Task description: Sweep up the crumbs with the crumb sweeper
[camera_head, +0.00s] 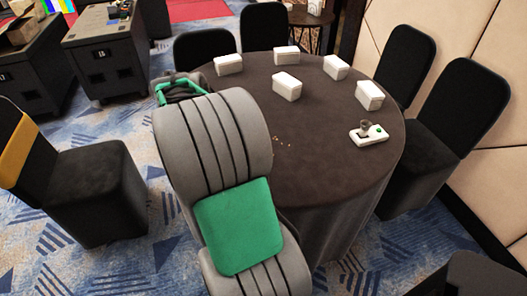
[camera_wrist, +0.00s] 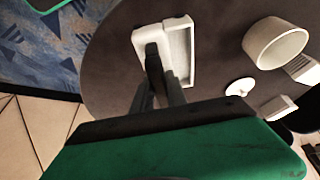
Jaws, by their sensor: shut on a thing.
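In the wrist view my gripper (camera_wrist: 158,68) is shut on the white handle of a tray-like tool, which I take to be the crumb sweeper (camera_wrist: 181,55). The sweeper shows against the dark tabletop; whether it touches the table I cannot tell. In the head view my arm hides the sweeper and the gripper's fingers. A few small orange-brown crumbs (camera_head: 283,142) lie on the round dark table (camera_head: 310,180), just right of my arm. I cannot make out crumbs in the wrist view.
Several white boxes, one near the middle (camera_head: 287,87), stand on the table. The wrist view shows a white cup (camera_wrist: 276,43) and small white disc (camera_wrist: 240,87). Black chairs surround the table.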

